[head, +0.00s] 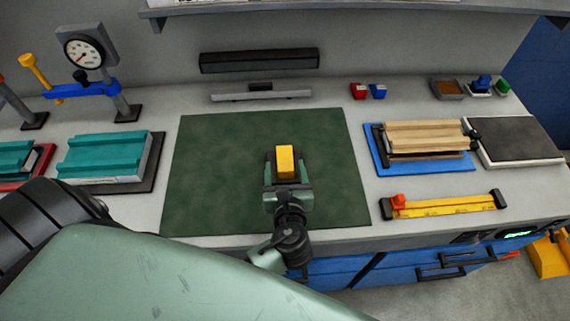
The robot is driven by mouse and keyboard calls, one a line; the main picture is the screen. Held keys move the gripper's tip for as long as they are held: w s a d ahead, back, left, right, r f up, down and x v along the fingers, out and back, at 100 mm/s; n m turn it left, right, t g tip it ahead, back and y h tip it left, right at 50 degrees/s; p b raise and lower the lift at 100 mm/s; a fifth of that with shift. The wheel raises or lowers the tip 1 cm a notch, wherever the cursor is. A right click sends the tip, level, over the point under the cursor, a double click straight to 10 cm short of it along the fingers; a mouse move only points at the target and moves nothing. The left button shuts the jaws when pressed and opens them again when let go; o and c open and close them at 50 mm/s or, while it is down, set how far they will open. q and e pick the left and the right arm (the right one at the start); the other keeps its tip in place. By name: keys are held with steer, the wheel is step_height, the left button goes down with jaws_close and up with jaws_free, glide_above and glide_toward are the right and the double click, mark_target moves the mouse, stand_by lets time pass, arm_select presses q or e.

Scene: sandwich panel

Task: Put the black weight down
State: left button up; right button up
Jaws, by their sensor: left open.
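My left gripper (286,170) is over the green mat (220,150), with its two dark fingers apart. A yellow-topped block (286,160) shows between the fingers. Its lower part is hidden by the gripper, and I cannot tell whether it touches the fingers or rests on the mat. I see no separate thing that is clearly the black weight; whether this block is part of it I cannot tell. My right gripper is out of view.
A teal panel (105,157) lies left of the mat. Right of it are a blue tray (376,150) with wooden strips, a yellow bar (445,207) and a dark-topped slab (520,138). A dial gauge (84,52) stands at the back left. Much of the mat is bare.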

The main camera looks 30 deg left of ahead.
mark_target(285, 157)
arm_select(q)
steer(key=p+x, duration=0.1)
steer(key=x, duration=0.7)
steer(key=shift+d+p, duration=0.2)
steer(key=shift+p, duration=0.2)
jaws_close()
steer(key=shift+w+r, duration=0.1)
steer(key=shift+r, duration=0.15)
